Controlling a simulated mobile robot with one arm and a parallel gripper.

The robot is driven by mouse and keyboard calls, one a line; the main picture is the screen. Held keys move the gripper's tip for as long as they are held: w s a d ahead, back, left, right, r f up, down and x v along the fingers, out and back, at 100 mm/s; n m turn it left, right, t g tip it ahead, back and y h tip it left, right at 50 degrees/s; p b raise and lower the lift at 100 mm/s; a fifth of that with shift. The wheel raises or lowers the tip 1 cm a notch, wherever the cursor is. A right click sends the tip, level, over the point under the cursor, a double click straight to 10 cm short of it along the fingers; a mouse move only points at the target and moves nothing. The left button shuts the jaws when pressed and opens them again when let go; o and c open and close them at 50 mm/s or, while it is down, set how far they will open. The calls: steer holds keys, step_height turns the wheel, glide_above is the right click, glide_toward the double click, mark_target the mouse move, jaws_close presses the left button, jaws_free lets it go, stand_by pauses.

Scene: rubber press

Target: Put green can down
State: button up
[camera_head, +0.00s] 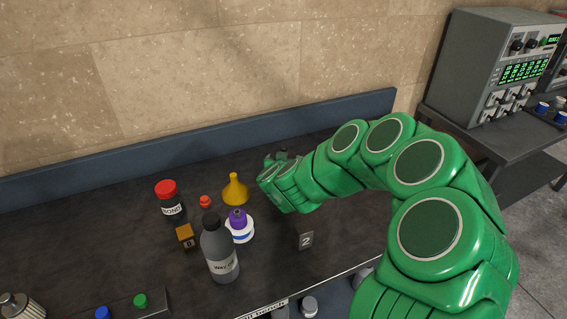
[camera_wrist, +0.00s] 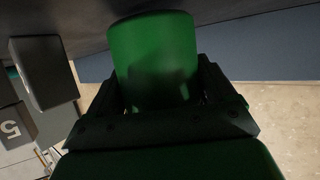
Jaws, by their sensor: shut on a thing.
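The green can (camera_wrist: 152,55) fills the upper middle of the wrist view. My gripper (camera_wrist: 155,95) is shut on it, with a dark finger on each side. In the wrist view the dark tabletop shows just beyond the can; I cannot tell whether they touch. In the head view my green arm reaches in from the right, and its end is over the back of the dark table (camera_head: 150,235), right of the yellow funnel. The can is hidden behind the arm there.
A yellow funnel (camera_head: 235,190), a purple-capped white item (camera_head: 239,225), a grey bottle (camera_head: 219,250) and a red-capped bottle (camera_head: 170,202) stand left of my arm. A block marked 2 (camera_head: 306,240) is in front. A blue back edge (camera_head: 130,165) borders the table.

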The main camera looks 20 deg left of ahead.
steer(key=shift+f, duration=0.35)
steer(key=shift+f, duration=0.1)
steer(key=o, duration=1.1)
steer(key=shift+c, duration=0.2)
steer(key=shift+s, duration=0.1)
steer(key=v, duration=1.2)
